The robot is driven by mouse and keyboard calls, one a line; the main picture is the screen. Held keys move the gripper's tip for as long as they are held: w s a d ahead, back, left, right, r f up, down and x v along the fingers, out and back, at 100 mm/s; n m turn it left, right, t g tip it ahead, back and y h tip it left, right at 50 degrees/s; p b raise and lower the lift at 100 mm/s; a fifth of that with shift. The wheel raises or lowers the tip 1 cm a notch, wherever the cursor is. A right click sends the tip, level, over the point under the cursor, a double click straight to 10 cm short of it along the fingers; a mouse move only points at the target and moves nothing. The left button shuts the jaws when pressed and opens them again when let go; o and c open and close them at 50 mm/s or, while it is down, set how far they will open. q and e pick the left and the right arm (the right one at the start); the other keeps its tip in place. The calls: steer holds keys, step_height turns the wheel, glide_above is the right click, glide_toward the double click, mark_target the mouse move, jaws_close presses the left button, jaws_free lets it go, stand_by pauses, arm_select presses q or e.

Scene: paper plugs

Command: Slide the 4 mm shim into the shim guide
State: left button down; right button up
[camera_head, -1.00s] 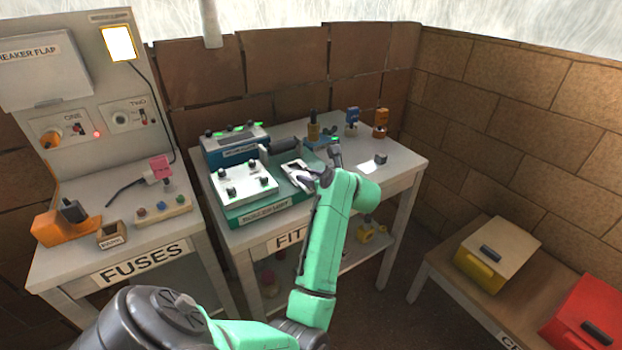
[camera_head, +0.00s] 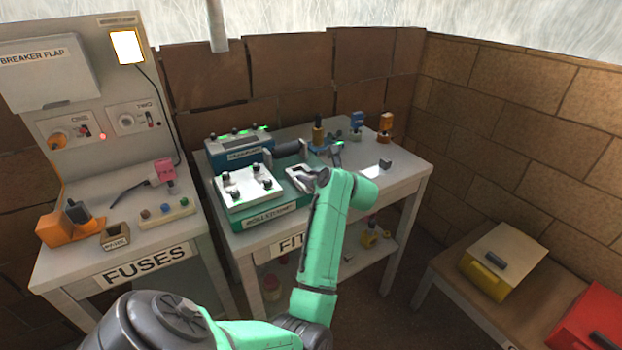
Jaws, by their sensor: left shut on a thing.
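My left gripper (camera_head: 304,179) is at the right end of the green roll stand (camera_head: 268,217), over a small pale plate (camera_head: 293,170). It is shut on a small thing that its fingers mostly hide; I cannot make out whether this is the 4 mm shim. A white plate with several dark knobs (camera_head: 248,187) lies on the stand, left of the gripper. I cannot tell which part is the shim guide, as no label for it is readable. My right gripper is not in view.
Behind the stand is a blue device with green lights (camera_head: 238,146). Blue and orange pieces (camera_head: 385,125) stand at the table's back right. A small dark block (camera_head: 385,164) sits by a white patch. The fuses bench (camera_head: 118,255) is at left; a yellow box (camera_head: 488,275) is at right.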

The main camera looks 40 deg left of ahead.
arm_select(q)
steer(key=shift+w+a, duration=0.1)
steer(key=shift+a, duration=0.3)
steer(key=shift+c, duration=2.1)
jaws_free()
steer(key=shift+s+d, duration=0.25)
steer(key=shift+d, duration=0.65)
steer(key=shift+s+d, duration=0.3)
steer(key=shift+d, duration=0.55)
steer(key=shift+s+d, duration=0.25)
steer(key=shift+d, duration=0.65)
steer(key=shift+a, duration=0.1)
